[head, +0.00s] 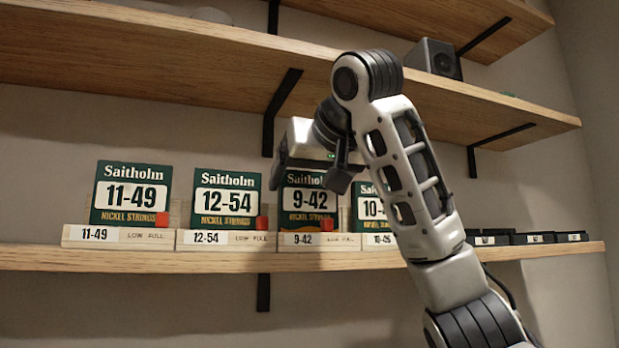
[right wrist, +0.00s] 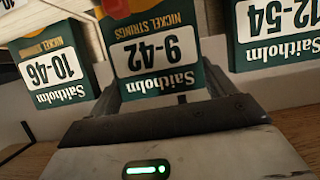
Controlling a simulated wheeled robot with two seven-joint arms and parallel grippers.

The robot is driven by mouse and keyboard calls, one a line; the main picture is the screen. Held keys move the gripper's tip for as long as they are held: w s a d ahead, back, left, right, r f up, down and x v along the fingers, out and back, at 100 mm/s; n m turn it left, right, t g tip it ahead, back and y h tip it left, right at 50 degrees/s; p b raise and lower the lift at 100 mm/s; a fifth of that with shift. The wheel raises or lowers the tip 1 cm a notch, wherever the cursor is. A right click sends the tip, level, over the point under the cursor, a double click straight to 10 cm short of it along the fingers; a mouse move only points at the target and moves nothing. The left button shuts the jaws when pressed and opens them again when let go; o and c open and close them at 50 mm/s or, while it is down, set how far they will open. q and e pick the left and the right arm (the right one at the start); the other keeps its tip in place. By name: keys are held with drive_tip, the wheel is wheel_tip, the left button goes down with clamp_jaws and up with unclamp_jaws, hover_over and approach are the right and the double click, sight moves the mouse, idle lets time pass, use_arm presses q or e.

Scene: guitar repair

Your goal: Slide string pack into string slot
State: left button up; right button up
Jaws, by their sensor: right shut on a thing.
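The green, black and white 9-42 string pack (head: 308,204) stands upright at the wooden slot labelled 9-42 (head: 319,240). Its lower edge meets the top of the label strip; how deep it sits behind the strip I cannot tell. My right gripper (head: 311,177) comes down from above and is shut on the upper part of this pack. In the right wrist view the pack (right wrist: 158,55) appears upside down between the fingers (right wrist: 162,88). My left gripper is in neither view.
The 11-49 pack (head: 130,193) and 12-54 pack (head: 226,198) stand in slots to the left. The 10-46 pack (head: 369,207) stands close on the right, partly behind my arm. Small black boxes (head: 532,238) lie farther right. A wooden shelf (head: 450,88) runs above.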

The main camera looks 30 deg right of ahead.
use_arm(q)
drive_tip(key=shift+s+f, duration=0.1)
use_arm(e)
drive_tip(key=shift+f, duration=0.25)
drive_tip(key=o, duration=0.9)
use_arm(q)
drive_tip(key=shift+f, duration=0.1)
use_arm(e)
drive_tip(key=shift+o, duration=0.2)
drive_tip(key=shift+s, duration=0.1)
drive_tip(key=shift+s+a+r, duration=0.1)
drive_tip(key=shift+s+r, duration=0.05)
drive_tip(key=shift+s, duration=0.15)
use_arm(q)
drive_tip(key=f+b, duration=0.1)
drive_tip(key=b, duration=0.2)
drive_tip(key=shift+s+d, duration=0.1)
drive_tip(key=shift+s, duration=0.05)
use_arm(e)
drive_tip(key=v, duration=1.5)
drive_tip(key=shift+s, duration=0.1)
